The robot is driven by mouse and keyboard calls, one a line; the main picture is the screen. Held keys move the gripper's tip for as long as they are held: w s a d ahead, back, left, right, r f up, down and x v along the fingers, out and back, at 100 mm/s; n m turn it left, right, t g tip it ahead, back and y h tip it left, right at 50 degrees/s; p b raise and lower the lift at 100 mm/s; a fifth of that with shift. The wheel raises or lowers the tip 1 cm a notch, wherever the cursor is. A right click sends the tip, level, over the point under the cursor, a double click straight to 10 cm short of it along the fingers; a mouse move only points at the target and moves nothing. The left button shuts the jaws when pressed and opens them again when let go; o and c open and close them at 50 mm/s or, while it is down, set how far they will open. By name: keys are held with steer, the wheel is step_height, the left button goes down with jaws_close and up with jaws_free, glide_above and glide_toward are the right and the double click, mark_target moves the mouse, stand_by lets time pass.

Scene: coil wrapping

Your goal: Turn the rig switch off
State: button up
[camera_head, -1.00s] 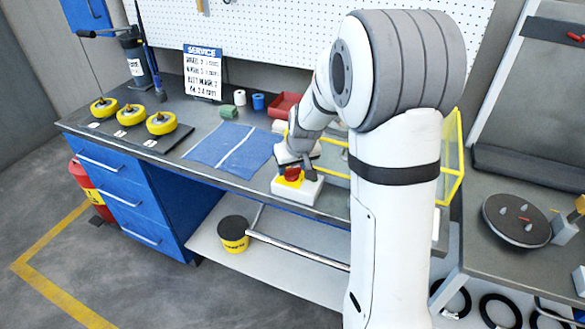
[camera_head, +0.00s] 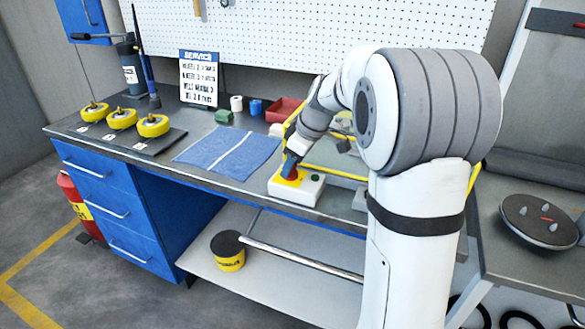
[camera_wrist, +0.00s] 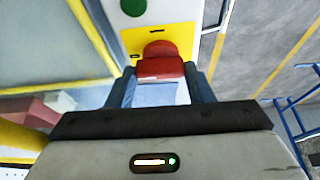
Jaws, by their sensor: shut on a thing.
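The rig switch is a white box (camera_head: 310,190) with a yellow plate and a red knob, standing at the front edge of the workbench in the head view. A green button (camera_head: 315,177) sits beside the plate. My gripper (camera_head: 289,170) reaches down to the knob, and its fingers partly cover it. In the wrist view, the red knob (camera_wrist: 160,64) lies between the two fingertips, and my gripper (camera_wrist: 160,76) is shut on it. The green button (camera_wrist: 133,7) shows at the top of the wrist view. The knob's exact angle is hard to tell.
A blue cloth (camera_head: 225,150) lies left of the box, with several yellow coils (camera_head: 122,118) beyond it. A yellow-edged frame (camera_head: 345,172) stands close on the right. A red bin (camera_head: 284,110) is behind.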

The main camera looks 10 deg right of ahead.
steer(key=shift+n, duration=0.3)
steer(key=o, duration=1)
steer(key=v, duration=0.7)
steer(key=shift+d+r, duration=0.25)
steer(key=shift+r, duration=0.1)
